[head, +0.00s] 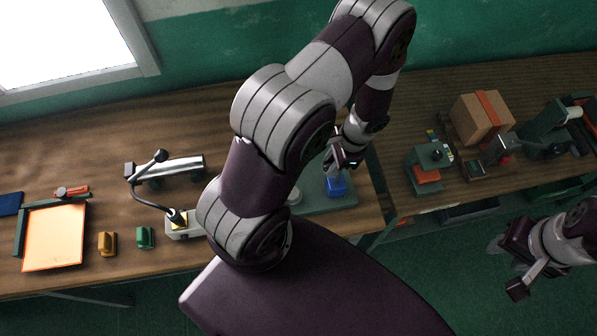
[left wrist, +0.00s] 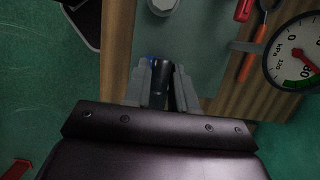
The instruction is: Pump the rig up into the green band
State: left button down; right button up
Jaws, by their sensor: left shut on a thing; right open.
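My left gripper (head: 343,160) is over the green base plate (head: 318,200) of the rig, just above a blue block (head: 336,187). In the left wrist view its fingers (left wrist: 161,88) are shut on a dark upright piece (left wrist: 160,82), with a bit of blue beside it. The round white gauge (left wrist: 290,50) shows at the right of that view, marked in kPa, cut off by the picture edge. It has a green band (left wrist: 297,83) low on its dial and a red pointer towards the lower right. My right gripper (head: 515,268) is open and empty, off the bench front.
The wooden bench holds a lamp-like arm (head: 146,180), an orange-topped tray (head: 55,236), yellow (head: 108,243) and green (head: 145,238) blocks at the left. A cardboard box (head: 478,118) and green devices (head: 430,165) stand at the right. My left arm hides the bench middle.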

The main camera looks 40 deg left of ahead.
pick_arm(q)
jog(key=shift+f+b, duration=2.1)
jog(key=shift+f, duration=0.2)
jog(key=shift+r, duration=0.1)
jog(key=c, duration=1)
grip_release()
jog(key=shift+o, duration=0.2)
notch_tip(320, 180, up, 7)
jog(key=p, duration=0.6)
jog(key=shift+r, duration=0.15)
